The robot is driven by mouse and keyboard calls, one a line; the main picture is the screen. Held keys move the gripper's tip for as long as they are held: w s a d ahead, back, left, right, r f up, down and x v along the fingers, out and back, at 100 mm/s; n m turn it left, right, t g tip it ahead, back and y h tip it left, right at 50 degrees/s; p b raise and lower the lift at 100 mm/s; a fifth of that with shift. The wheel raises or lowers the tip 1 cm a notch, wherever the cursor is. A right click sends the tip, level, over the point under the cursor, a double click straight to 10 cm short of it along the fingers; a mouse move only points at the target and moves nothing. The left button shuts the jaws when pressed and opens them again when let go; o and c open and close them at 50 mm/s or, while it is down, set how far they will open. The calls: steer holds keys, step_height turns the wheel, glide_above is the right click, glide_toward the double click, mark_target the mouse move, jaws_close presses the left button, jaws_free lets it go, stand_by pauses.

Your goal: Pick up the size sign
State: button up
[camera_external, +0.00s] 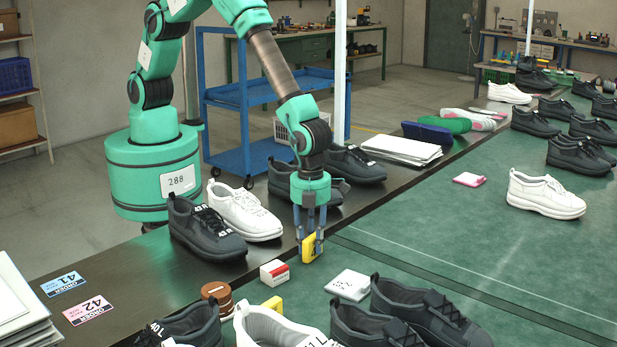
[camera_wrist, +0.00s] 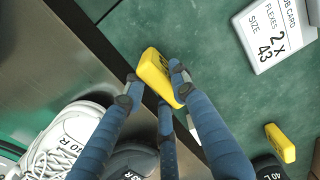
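A small yellow block with dark marks, which I take for the size sign (camera_external: 312,248), is at the seam between the dark metal ledge and the green belt. It also shows in the wrist view (camera_wrist: 155,74). My gripper (camera_external: 309,238) points down over it, with blue fingers on both sides of the block. In the wrist view my gripper (camera_wrist: 154,86) has its fingertips against the block's sides, and a third finger is just behind it. Whether the block is lifted cannot be told. A second yellow block (camera_external: 273,304) lies nearer the camera; it also shows in the wrist view (camera_wrist: 280,143).
A white job card reading size 43 (camera_wrist: 275,32) lies on the belt (camera_external: 450,250). A red-and-white box (camera_external: 274,273) and a brown round tin (camera_external: 216,297) stand close by. White shoes (camera_external: 245,213) and dark shoes (camera_external: 205,232) sit left of my gripper; more shoes are in front.

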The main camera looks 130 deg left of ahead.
jaws_close()
steer(key=shift+r, duration=0.15)
step_height(320, 180, up, 10)
steer(key=shift+f+p, duration=0.1)
steer(key=shift+p, duration=1)
